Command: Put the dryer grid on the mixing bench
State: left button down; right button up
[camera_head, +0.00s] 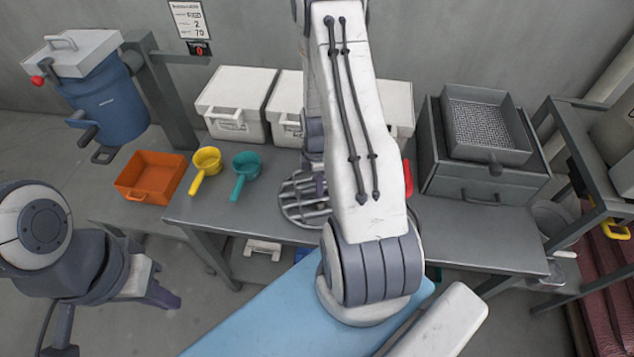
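A round dark grid with parallel bars (298,203), which I take for the dryer grid, is over the left-middle of the grey bench (232,218). I cannot tell if it rests on the top or hangs just above it. My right gripper (316,184) is at the grid's right side, partly hidden behind my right arm. Whether its fingers close on the grid is not clear.
A yellow scoop (207,161), a teal scoop (246,166) and an orange tray (150,178) are left of the grid. White boxes (234,92) stand behind. A grey drawer unit (478,184) bears a mesh tray (488,117). A blue drum (108,101) is at far left.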

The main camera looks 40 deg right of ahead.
notch_tip(320, 180, up, 12)
jog(key=b, duration=0.1)
jog(key=shift+w+b, duration=0.15)
jog(key=shift+b, duration=0.15)
dwell(0.3)
jog(key=s+a+r+m, duration=0.1)
jog(key=a+r, duration=0.3)
jog(key=a, duration=0.6)
jog(key=s+a+r+m, duration=0.1)
jog(key=a+r, duration=0.3)
jog(key=a, duration=0.5)
jog(key=s+a+r+m+y, duration=0.1)
jog(key=s+a+r+m, duration=0.2)
jog(key=s+a, duration=0.9)
jog(key=s+r, duration=0.2)
jog(key=shift+s, duration=0.3)
